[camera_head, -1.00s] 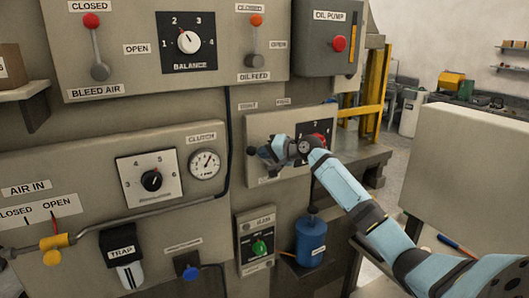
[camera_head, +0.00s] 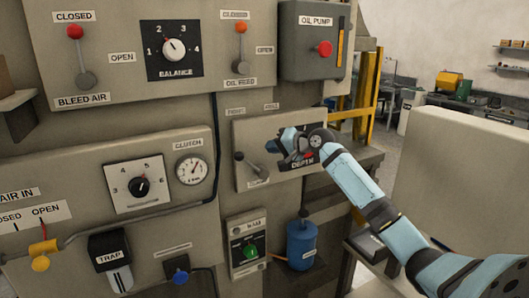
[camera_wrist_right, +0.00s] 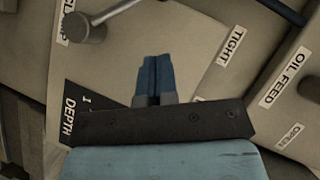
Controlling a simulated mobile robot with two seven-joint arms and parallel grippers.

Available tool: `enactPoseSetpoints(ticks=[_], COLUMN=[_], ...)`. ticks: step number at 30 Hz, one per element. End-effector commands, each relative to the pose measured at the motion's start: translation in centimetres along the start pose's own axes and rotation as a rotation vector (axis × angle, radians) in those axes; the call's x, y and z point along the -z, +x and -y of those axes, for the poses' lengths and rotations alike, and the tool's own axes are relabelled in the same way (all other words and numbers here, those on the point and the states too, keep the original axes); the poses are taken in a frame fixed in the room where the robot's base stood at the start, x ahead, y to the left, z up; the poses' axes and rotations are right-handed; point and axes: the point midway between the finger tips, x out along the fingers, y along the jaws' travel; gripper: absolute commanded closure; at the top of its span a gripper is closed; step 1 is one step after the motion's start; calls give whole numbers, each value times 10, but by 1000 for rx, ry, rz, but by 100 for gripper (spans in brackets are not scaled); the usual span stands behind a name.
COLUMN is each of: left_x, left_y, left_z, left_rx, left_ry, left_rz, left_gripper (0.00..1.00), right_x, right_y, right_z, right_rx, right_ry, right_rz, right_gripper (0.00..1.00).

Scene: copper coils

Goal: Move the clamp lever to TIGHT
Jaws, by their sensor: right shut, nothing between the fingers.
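The clamp lever (camera_head: 246,161) is on the lower right panel (camera_head: 246,188) and has a dark ball knob. It tilts up and to the left from its pivot. In the right wrist view, its grey pivot (camera_wrist_right: 85,27) and part of the rod show at the top left, and the knob is out of view. The TIGHT label (camera_wrist_right: 231,46) shows there; in the head view it appears to be the right-hand label (camera_head: 272,106), blurred. My right gripper (camera_head: 271,147) is shut and empty, apart from the lever and to its right, in front of the panel. My left gripper is not in view.
The DEPTH dial (camera_head: 309,155) is partly hidden behind my right gripper. The oil feed lever (camera_head: 240,46) and oil pump box (camera_head: 308,66) are above. A green-knob box (camera_head: 233,226) and blue canister (camera_head: 301,250) are below.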

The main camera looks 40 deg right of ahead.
Motion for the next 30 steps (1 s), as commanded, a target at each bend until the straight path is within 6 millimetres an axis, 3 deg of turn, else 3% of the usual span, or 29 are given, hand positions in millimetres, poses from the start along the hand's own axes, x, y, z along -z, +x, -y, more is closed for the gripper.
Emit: enactPoseSetpoints(ticks=[3, 10, 30], left_x=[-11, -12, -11], left_y=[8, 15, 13], left_z=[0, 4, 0], left_rx=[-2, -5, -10], left_ry=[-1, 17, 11], left_rz=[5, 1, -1], left_gripper=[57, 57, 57], right_x=[-2, -2, -1], right_y=[-25, -54, -59], right_z=[0, 5, 7], right_rx=[0, 0, 1], right_ry=[-3, 0, 1], right_rz=[0, 1, 0], right_gripper=[100, 100, 100])
